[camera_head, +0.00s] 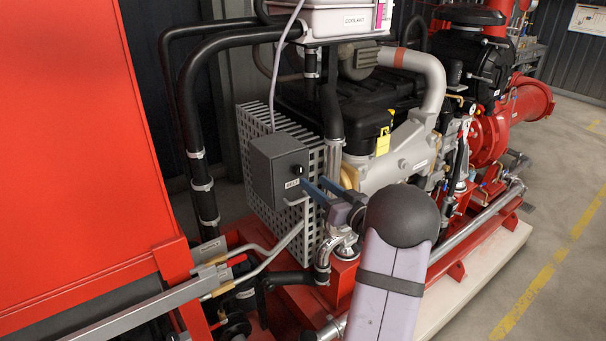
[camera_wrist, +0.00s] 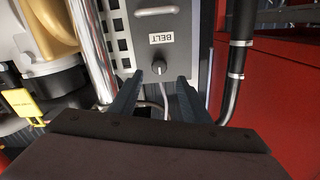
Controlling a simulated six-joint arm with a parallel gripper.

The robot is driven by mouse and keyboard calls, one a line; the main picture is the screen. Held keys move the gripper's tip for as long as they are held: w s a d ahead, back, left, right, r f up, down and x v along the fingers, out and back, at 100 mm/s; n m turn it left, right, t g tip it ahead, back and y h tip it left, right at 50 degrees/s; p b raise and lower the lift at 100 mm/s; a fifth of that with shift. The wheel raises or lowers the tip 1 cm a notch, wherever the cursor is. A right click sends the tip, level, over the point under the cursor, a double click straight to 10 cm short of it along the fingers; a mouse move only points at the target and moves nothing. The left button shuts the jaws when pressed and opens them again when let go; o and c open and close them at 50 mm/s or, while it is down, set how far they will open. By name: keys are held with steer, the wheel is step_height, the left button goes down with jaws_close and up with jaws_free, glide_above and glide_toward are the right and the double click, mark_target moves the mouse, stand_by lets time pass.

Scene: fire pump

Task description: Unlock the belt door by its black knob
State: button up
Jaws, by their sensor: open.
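The belt door is a grey box front (camera_wrist: 182,22) with a white BELT label, upside down in the wrist view. Its small black knob (camera_wrist: 159,67) stands beside the label. In the head view the grey box (camera_head: 276,168) is on the perforated guard, with the knob (camera_head: 297,170) on its front face. My gripper (camera_wrist: 170,82) is open, its two dark blue fingers apart and pointing at the box face. The knob shows just beyond the fingertips, nearer the left one; I cannot tell whether they touch. In the head view my gripper (camera_head: 318,187) is just below and right of the knob.
A perforated metal guard (camera_head: 310,240) stands around the box. Black pipes (camera_head: 200,170) run to its left, and a red panel (camera_head: 80,130) fills the far left. A yellow tag (camera_head: 383,141) hangs on the engine. Open floor (camera_head: 540,250) lies at the right.

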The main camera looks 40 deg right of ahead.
mark_target(301, 172)
steer(key=shift+w+p, duration=1.35)
steer(key=shift+w, duration=2.3)
steer(key=shift+c, duration=0.3)
steer(key=c, duration=1)
